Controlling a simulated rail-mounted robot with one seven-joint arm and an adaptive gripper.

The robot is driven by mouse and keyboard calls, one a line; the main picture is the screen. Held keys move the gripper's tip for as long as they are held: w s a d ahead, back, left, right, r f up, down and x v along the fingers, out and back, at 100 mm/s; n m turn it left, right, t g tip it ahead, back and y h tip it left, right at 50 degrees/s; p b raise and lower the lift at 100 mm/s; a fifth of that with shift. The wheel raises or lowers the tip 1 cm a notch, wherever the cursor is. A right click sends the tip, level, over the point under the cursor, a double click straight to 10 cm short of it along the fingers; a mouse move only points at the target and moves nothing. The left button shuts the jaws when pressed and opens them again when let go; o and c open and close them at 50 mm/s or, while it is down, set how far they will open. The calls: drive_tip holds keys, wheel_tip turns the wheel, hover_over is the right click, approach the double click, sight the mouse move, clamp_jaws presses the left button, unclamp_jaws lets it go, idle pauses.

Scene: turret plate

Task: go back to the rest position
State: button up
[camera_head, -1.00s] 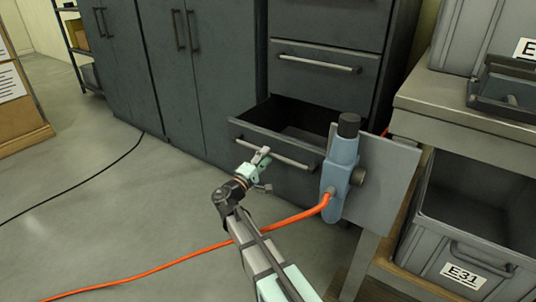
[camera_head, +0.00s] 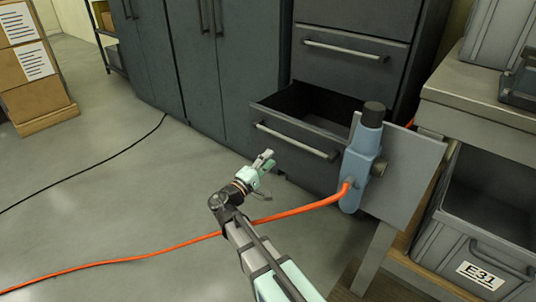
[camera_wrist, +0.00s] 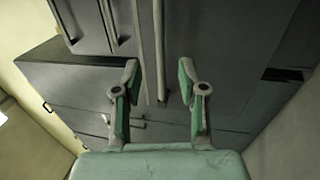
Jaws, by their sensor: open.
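My gripper (camera_head: 262,165) is in front of the open drawer (camera_head: 300,139) in the head view, with floor showing between them. It is apart from the drawer's handle. In the wrist view my gripper (camera_wrist: 157,85) has its two green fingers spread with nothing between them. Dark cabinet fronts with long upright handles lie beyond the fingers.
A workbench (camera_head: 470,95) and a grey crate labelled E31 (camera_head: 497,262) are at right. Open floor lies left.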

drive_tip(key=shift+f, duration=0.1)
drive_tip(key=s+d+f+m+g+y+p, duration=0.1)
drive_tip(key=s+d+f+g+y+p, duration=0.15)
drive_tip(key=f, duration=0.45)
drive_tip(key=s+d+f+g+y+p, duration=0.1)
drive_tip(key=s+d+f+g, duration=0.25)
drive_tip(key=f, duration=0.35)
drive_tip(key=s+d+f+m+g+y+p, duration=0.1)
drive_tip(key=s+d+f+g+y+p, duration=0.15)
drive_tip(key=s+f+g+p, duration=0.4)
drive_tip(key=s+d+f+m+g+y+p, duration=0.1)
drive_tip(key=s+d+f+m+g+p, duration=0.15)
drive_tip(key=s, duration=0.65)
drive_tip(key=s+d+r+m+g+y+p, duration=0.2)
drive_tip(key=s+r+g+y+p, duration=0.1)
drive_tip(key=s+p, duration=0.8)
drive_tip(key=s+d+r+m+g+y+p, duration=0.2)
drive_tip(key=s+p, duration=0.9)
drive_tip(key=s, duration=0.7)
wheel_tip(320, 180, up, 3)
drive_tip(key=shift+s+r+m+g+y+p, duration=0.1)
drive_tip(key=shift+s+m+g+y+p, duration=0.25)
drive_tip(key=shift+m+g+y, duration=0.5)
